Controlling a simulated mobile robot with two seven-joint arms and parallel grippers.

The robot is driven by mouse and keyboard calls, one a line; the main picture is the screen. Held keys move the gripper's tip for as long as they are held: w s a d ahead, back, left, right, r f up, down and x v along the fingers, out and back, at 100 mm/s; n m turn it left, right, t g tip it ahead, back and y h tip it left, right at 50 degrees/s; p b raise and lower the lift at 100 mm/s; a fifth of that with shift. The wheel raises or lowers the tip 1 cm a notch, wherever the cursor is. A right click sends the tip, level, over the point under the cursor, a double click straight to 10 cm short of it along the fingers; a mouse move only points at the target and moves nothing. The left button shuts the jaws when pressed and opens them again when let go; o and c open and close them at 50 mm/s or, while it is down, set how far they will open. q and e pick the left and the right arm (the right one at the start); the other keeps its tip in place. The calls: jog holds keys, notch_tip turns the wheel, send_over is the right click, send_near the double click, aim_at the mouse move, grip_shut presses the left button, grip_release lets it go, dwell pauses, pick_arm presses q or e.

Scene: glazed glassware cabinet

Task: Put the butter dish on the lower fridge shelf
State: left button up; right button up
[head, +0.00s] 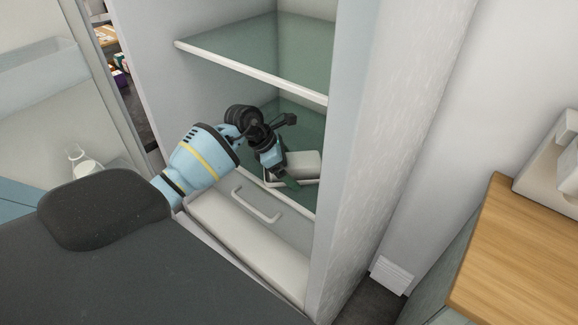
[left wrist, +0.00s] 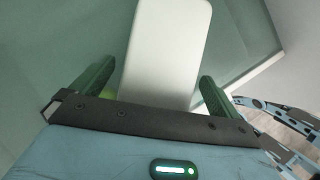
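The butter dish (head: 303,163), pale and box-shaped with a flat base, sits on the lower glass shelf (head: 306,124) of the open fridge, near its front edge. My left gripper (head: 288,183) is inside the fridge at the near left of the dish, tilted downward. In the left wrist view the pale dish (left wrist: 165,45) shows between the two green fingers (left wrist: 160,85), which stand apart with a narrow gap on each side of it. The near end of the dish is hidden behind the gripper's dark bar. My right gripper is not in view.
An upper glass shelf (head: 255,68) with a white front rim hangs above my left arm. A white drawer (head: 250,235) with a handle lies below the lower shelf. The fridge side wall (head: 365,150) bounds the right. A glass bottle (head: 82,163) stands in the open door's side at left.

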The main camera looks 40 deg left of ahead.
pick_arm(q)
jog(key=shift+r, duration=0.2)
jog(key=v, duration=1.2)
jog(key=shift+w, duration=0.1)
